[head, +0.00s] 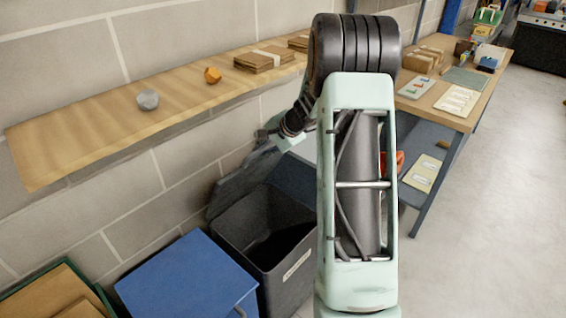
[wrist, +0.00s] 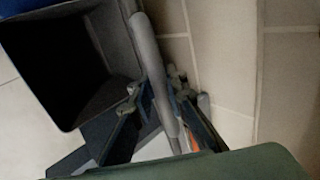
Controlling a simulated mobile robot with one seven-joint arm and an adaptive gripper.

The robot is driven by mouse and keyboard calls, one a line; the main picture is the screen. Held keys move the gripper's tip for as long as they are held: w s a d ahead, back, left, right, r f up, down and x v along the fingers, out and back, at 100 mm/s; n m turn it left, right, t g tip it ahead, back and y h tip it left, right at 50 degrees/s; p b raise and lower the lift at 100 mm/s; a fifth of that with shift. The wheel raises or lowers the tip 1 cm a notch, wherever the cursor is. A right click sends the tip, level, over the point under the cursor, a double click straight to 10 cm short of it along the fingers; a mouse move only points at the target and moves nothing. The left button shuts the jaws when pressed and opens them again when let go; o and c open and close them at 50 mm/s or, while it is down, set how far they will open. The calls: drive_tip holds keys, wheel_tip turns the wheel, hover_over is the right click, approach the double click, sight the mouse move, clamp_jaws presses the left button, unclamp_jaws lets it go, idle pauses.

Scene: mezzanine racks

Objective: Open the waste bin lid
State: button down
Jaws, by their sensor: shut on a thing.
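The dark grey waste bin (head: 268,238) stands below the wall shelf in the head view, its top open and its inside dark and empty-looking. Its lid (head: 236,184) is raised, tilted back toward the wall. In the wrist view the open bin (wrist: 118,40) is at upper left, and the lid (wrist: 147,45) shows nearly edge-on as a grey strip. My gripper (wrist: 154,92) has one finger on each side of this strip and is shut on the lid's edge. In the head view my wrist is above the lid, and my fingertips are hard to make out.
A blue cabinet (head: 188,278) stands left of the bin. A wooden shelf (head: 70,140) on the wall holds a grey ball (head: 148,100), an orange object (head: 212,75) and brown packets (head: 264,60). A workbench (head: 455,118) stands right; the floor (head: 490,230) there is clear.

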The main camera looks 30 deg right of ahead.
drive_tip(key=w+a+r+p, duration=0.2)
drive_tip(key=w+a+r, duration=0.1)
drive_tip(key=w, duration=0.4)
drive_tip(key=shift+w+r+p, duration=0.25)
drive_tip(key=shift+w+p, duration=0.05)
drive_tip(key=shift+p, duration=0.1)
drive_tip(key=c, duration=1.9)
unclamp_jaws()
drive_tip(key=shift+s, duration=0.2)
drive_tip(key=shift+c, duration=0.2)
drive_tip(key=shift+f, duration=0.1)
drive_tip(key=v, duration=1.2)
